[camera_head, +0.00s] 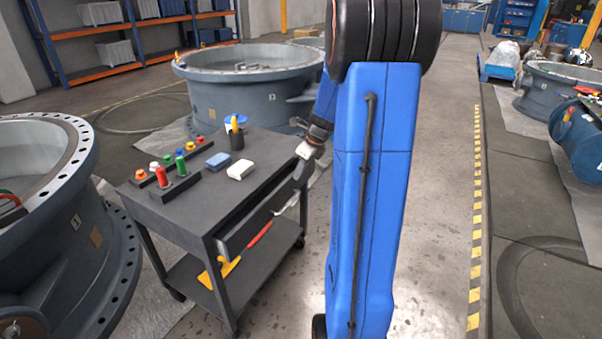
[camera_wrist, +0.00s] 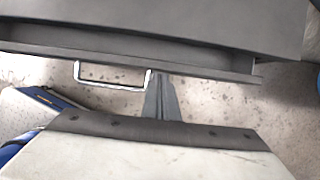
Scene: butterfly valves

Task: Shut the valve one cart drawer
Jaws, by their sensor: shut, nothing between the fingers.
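The grey cart (camera_head: 225,195) stands beside the near valve (camera_head: 85,240), which carries a label that looks like 1. Its drawer (camera_wrist: 205,71) is partly pulled out; a dark gap shows between its front and the cart top in the wrist view. The pale U-shaped handle (camera_wrist: 112,84) sticks out from the drawer front. My gripper (camera_wrist: 160,76) is shut and empty, its fingertips at the drawer front just right of the handle. I cannot tell whether they touch. In the head view my gripper (camera_head: 298,182) is at the cart's right side, with the drawer partly hidden.
A red-handled tool (camera_head: 259,235) and a yellow tool (camera_head: 228,269) show low at the cart.

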